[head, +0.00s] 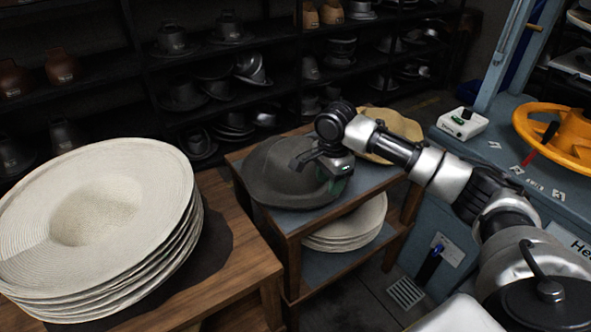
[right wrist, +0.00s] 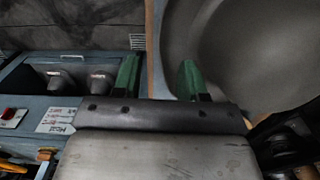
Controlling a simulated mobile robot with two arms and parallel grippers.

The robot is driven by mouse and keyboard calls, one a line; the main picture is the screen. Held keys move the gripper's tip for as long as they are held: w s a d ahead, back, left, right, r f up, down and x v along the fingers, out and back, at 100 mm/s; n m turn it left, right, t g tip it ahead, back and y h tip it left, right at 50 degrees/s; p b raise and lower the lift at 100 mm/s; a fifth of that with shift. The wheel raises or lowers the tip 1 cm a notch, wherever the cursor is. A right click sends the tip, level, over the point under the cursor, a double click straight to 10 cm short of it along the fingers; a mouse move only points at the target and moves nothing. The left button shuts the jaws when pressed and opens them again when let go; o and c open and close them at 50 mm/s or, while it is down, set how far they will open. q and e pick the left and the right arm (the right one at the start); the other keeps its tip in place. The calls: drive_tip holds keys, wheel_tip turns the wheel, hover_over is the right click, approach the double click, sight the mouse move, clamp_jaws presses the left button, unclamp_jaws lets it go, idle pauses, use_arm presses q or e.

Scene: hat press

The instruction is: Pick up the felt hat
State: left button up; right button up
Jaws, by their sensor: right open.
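The grey felt hat (head: 268,178) lies on the top of a small wooden cart with a blue-grey surface (head: 376,183). My right gripper (head: 338,184) is over the hat's right side, pointing down, and covers part of it. In the right wrist view the open gripper (right wrist: 158,78) has green finger pads. The hat (right wrist: 245,50) fills the upper right there; one finger overlaps its brim and the other is beyond its edge. I cannot tell whether they touch. Nothing is held between them. My left gripper is not in view.
A tan straw hat (head: 400,128) lies behind on the same cart, and pale hats (head: 352,228) are stacked on its lower shelf. A stack of white hats (head: 95,215) fills the left table. A blue machine with an orange wheel (head: 560,130) stands at right.

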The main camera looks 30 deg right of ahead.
sight(327, 202)
wheel_tip(327, 202, down, 8)
drive_tip(key=shift+a+r, duration=0.15)
drive_tip(key=shift+r, duration=0.2)
clamp_jaws()
